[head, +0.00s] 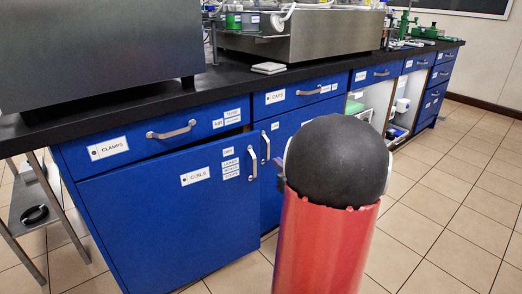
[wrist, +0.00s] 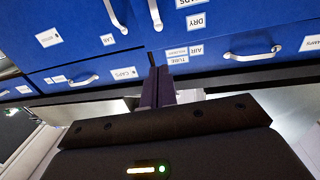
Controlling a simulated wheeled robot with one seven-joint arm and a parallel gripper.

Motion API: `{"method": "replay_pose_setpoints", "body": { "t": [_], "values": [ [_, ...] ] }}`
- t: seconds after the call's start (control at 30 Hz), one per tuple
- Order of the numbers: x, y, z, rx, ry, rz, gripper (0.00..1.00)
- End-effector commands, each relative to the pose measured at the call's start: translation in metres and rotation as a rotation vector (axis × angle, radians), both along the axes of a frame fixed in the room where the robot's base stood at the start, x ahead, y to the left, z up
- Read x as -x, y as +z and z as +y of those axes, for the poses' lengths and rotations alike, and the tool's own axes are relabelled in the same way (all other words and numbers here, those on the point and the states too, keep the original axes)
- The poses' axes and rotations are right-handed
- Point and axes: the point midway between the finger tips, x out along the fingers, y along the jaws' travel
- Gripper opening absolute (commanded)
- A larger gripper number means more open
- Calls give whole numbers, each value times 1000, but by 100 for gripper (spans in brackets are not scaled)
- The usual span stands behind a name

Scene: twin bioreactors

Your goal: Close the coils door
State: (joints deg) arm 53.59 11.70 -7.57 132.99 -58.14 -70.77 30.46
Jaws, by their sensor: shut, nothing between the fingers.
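The coils door (head: 150,225) is a blue cabinet door below the clamps drawer, with a "COILS" label and a metal handle (head: 252,163) at its right edge. It stands slightly ajar, with a dark gap along its top. In the wrist view the coils door (wrist: 225,18) is at the top right, its handle (wrist: 155,14) near the top middle. My gripper (wrist: 158,72) is shut and empty, its fingertips in front of the seam between the cabinet columns, near that handle. I cannot tell if they touch anything. In the head view my arm hides most of the gripper.
The caps drawer (head: 290,95) and another blue door (head: 285,135) adjoin on the right. The clamps drawer (head: 150,135) is above. A black countertop (head: 245,78) carries metal equipment. An open shelf unit (head: 375,100) is farther right. Tiled floor (head: 450,210) is free at right.

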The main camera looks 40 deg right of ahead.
Motion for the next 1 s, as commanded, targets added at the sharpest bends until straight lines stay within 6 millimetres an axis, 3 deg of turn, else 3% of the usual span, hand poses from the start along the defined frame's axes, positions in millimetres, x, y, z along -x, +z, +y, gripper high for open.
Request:
{"method": "replay_pose_setpoints", "body": {
  "t": [0.17,0.6,0.8,1.0],
  "values": [
    [-21,0,-2,-1,5,-1,0],
    [-110,1,-14,1,4,-1,0],
    [-132,0,-17,2,2,-1,0],
    [-137,1,-18,2,0,-1,0]
  ]
}}
